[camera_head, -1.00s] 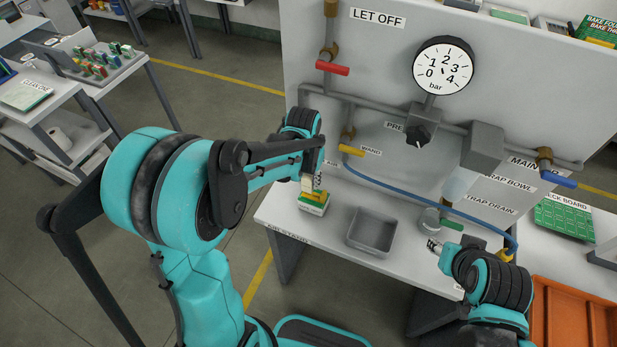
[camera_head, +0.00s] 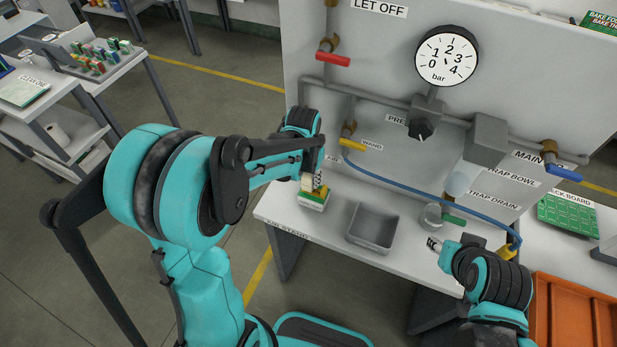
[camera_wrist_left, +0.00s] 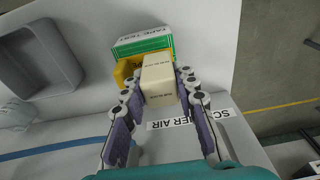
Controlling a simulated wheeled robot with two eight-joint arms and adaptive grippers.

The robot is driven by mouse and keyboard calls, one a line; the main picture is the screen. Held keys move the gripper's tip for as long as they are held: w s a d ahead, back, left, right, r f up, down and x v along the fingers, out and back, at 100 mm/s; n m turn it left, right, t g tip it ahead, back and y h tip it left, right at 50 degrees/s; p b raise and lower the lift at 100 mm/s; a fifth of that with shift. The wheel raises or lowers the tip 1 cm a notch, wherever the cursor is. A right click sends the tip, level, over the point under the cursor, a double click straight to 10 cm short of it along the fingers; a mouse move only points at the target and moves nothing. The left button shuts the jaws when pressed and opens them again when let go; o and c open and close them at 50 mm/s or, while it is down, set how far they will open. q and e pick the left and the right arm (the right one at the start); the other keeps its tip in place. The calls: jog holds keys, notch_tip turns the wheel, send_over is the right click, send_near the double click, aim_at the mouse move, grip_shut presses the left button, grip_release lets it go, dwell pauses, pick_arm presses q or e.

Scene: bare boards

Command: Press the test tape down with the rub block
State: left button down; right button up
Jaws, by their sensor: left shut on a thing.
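My left gripper (camera_head: 308,184) is shut on the rub block (camera_wrist_left: 161,84), a cream block with small print on one face, held between both fingers in the left wrist view. Just beyond it is a green and white block (camera_wrist_left: 143,41) marked "TAPE TEST", with a yellow piece (camera_wrist_left: 126,69) beside the rub block. In the head view the green and white block (camera_head: 313,203) stands at the bench's left end, below the gripper. I cannot tell whether the rub block touches it. The tape itself is not clear. My right gripper (camera_head: 434,244) is over the bench's right part; its fingers are too small to read.
A grey open bin (camera_head: 373,229) sits on the bench right of the block. Behind stands a panel with pipes, valves and a gauge (camera_head: 447,56). A blue hose (camera_head: 400,186) crosses in front of it. An orange crate (camera_head: 570,315) is at lower right.

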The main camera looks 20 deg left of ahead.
pick_arm(q)
jog(key=shift+s+f+b, duration=0.1)
jog(key=shift+f+b, duration=0.45)
dwell(1.4)
jog(key=shift+r+p, duration=0.5)
jog(key=shift+r, duration=0.05)
notch_tip(320, 180, up, 6)
jog(key=p, duration=0.4)
